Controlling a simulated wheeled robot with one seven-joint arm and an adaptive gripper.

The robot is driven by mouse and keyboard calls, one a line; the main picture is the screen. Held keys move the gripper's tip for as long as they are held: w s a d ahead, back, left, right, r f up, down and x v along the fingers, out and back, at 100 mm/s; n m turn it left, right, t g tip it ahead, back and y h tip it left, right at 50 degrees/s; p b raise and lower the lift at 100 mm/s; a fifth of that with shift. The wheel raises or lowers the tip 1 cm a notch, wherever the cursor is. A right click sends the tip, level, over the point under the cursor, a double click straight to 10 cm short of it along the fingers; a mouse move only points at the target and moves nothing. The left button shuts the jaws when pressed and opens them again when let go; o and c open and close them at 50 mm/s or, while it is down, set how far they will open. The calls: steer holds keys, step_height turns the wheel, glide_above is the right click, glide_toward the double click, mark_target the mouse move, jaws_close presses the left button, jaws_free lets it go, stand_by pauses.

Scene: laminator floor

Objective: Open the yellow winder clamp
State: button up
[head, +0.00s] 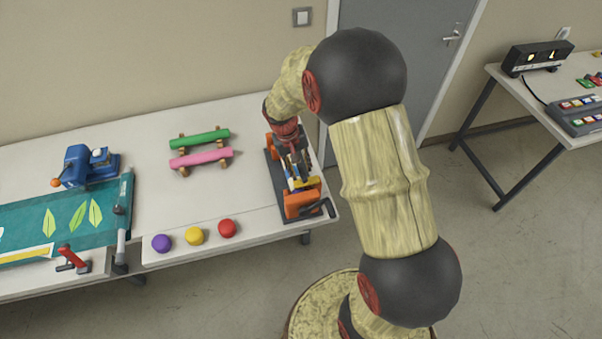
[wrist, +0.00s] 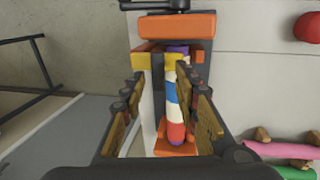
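The winder stands on the right end of the long table, with a dark base and orange end blocks (head: 300,204). The yellow clamp (head: 308,183) shows as a small yellow piece beside the near orange block. A striped roll (wrist: 172,95) in white, blue and red lies along the winder between my fingers. My gripper (head: 294,165) points down over the winder. Its fingers are apart in the wrist view (wrist: 160,74), and I see nothing pinched. Whether they touch the clamp I cannot tell.
A black handle (head: 320,208) sticks out at the winder's near end. Green (head: 200,139) and pink (head: 201,157) rolls rest on wooden cradles to the left. Red (head: 227,228), yellow (head: 195,236) and purple (head: 161,243) balls line the front edge. The table middle is clear.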

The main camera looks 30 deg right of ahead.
mark_target(302, 172)
steer(key=shift+s+d+f, duration=0.1)
steer(key=shift+d+f, duration=0.1)
steer(key=shift+f, duration=0.75)
steer(key=shift+s+d+f, duration=0.1)
steer(key=shift+d+f, duration=0.1)
steer(key=shift+f, duration=0.7)
steer(key=shift+c, duration=0.4)
jaws_close()
